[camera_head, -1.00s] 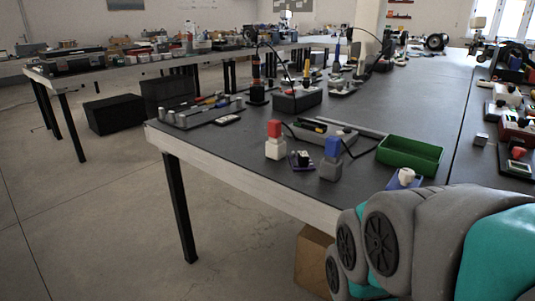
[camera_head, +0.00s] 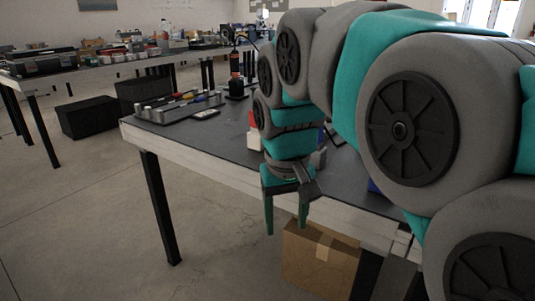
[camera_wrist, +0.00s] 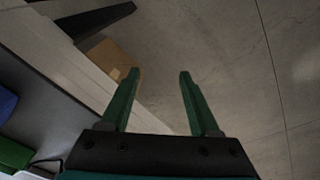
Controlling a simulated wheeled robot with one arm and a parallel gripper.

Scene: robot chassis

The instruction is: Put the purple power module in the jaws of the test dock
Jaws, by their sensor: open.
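My gripper (camera_head: 286,228) hangs open and empty in front of the table's front edge, fingers pointing down. In the wrist view my gripper (camera_wrist: 159,72) has its two green fingers apart with only floor between them. I cannot make out the purple power module now; my arm covers the part of the table where a small purple item lay earlier. I cannot pick out the test dock for certain. A red-topped white block (camera_head: 254,141) shows partly, just left of my arm.
The dark table (camera_head: 222,138) has a pale front edge. A cardboard box (camera_head: 318,262) stands on the floor below my gripper. A rack of tools (camera_head: 178,106) lies at the table's left end. Blue (camera_wrist: 5,103) and green (camera_wrist: 14,154) objects show in the wrist view.

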